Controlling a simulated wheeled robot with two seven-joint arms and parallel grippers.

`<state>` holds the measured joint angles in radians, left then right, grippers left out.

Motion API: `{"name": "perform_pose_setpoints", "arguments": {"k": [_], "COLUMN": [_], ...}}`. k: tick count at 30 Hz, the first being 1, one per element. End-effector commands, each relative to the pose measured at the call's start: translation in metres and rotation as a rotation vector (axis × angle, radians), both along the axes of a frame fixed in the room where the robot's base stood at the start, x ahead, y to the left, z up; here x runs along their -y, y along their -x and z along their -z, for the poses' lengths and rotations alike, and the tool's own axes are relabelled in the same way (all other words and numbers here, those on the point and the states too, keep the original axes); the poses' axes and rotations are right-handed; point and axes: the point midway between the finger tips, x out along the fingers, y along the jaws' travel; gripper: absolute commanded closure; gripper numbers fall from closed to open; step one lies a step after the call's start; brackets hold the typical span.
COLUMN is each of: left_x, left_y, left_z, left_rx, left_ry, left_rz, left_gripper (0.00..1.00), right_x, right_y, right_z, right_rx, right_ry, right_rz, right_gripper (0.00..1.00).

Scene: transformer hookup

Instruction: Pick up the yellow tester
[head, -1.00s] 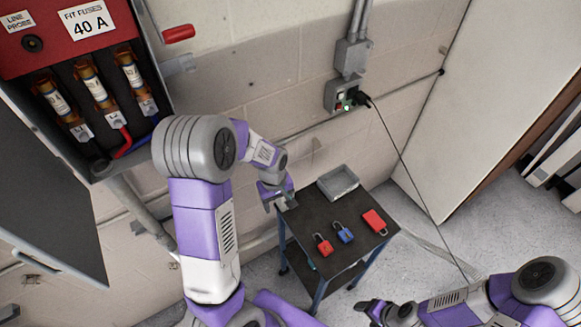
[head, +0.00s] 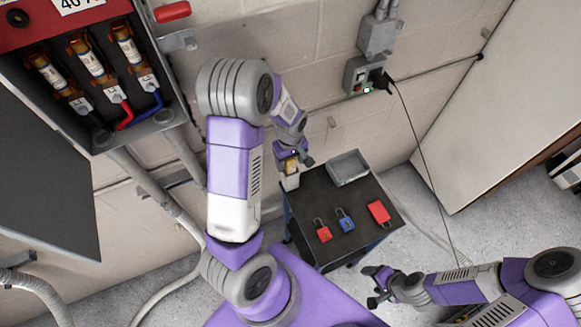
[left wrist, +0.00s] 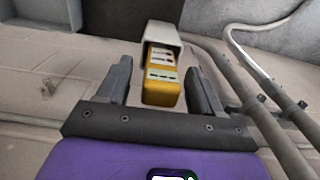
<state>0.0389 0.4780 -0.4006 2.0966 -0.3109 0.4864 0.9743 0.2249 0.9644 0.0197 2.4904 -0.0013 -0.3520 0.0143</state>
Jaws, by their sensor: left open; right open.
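In the left wrist view, the yellow tester (left wrist: 160,92) stands partly inside a cream-coloured holder (left wrist: 163,32), with several small labels on its face. My left gripper (left wrist: 157,62) is open, with one dark finger on each side of the tester and a visible gap on both sides. My right gripper (head: 371,286) is open and empty, low at right, away from the cart.
The dark cart top (head: 318,195) carries a grey tray (head: 348,168), a red padlock (head: 322,231), a blue padlock (head: 345,220) and a red tag-like item (head: 379,212). The fuse box (head: 95,80) is on the wall at left. A cable (head: 425,150) hangs from the wall socket.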

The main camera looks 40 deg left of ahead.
Motion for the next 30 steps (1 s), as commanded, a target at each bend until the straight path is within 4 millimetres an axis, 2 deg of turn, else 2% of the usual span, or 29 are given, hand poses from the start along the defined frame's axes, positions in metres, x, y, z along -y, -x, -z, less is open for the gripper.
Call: {"name": "perform_pose_setpoints", "arguments": {"k": [6, 17, 25, 30], "left_x": [0.0, 0.0, 0.0, 0.0], "left_y": [0.0, 0.0, -0.001, -0.002], "left_z": [0.001, 0.0, -0.001, -0.012], "left_rx": [0.001, 0.002, 0.002, 0.006], "left_ry": [0.0, 0.0, 0.0, -0.001], "left_rz": [0.0, 0.001, 0.001, 0.001], "left_gripper": [0.34, 0.89, 0.9, 0.9], "right_x": [0.0, 0.0, 0.0, 0.0], "right_y": [0.0, 0.0, 0.0, 0.0], "right_z": [0.0, 0.0, 0.0, -0.001], "right_rx": [0.0, 0.0, 0.0, 0.0], "right_ry": [0.0, 0.0, 0.0, 0.0], "right_rz": [0.0, 0.0, 0.0, 0.0], "right_gripper": [0.34, 0.34, 0.34, 0.34]}}
